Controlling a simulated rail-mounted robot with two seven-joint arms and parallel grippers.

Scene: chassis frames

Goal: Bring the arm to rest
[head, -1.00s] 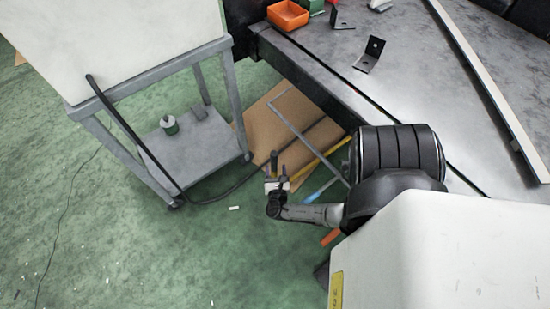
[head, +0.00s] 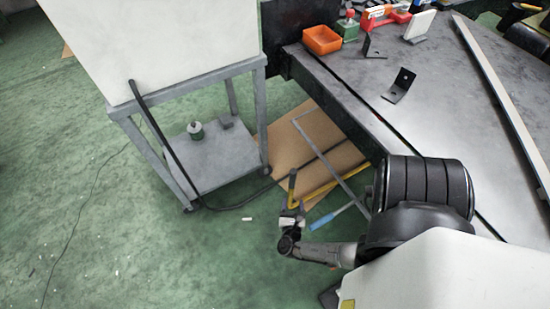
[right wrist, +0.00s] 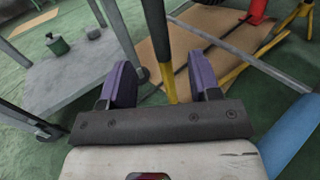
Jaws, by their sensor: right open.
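My right arm enters the head view from the lower right, a white link with black joints. Its gripper (head: 291,218) hangs low over the green floor, left of the workbench (head: 460,110). In the right wrist view the two purple fingers (right wrist: 163,82) stand apart with a gap between them. A yellow and black bar (right wrist: 168,80) shows through that gap, apparently beyond the fingers and not gripped. My left gripper is in neither view.
A grey trolley (head: 225,155) with a white panel stands left of the gripper. Cardboard (head: 310,125), a metal frame and a blue-handled tool (head: 330,215) lie near the bench foot. The bench holds an orange bin (head: 322,40) and black brackets (head: 400,86). Floor at left is mostly open.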

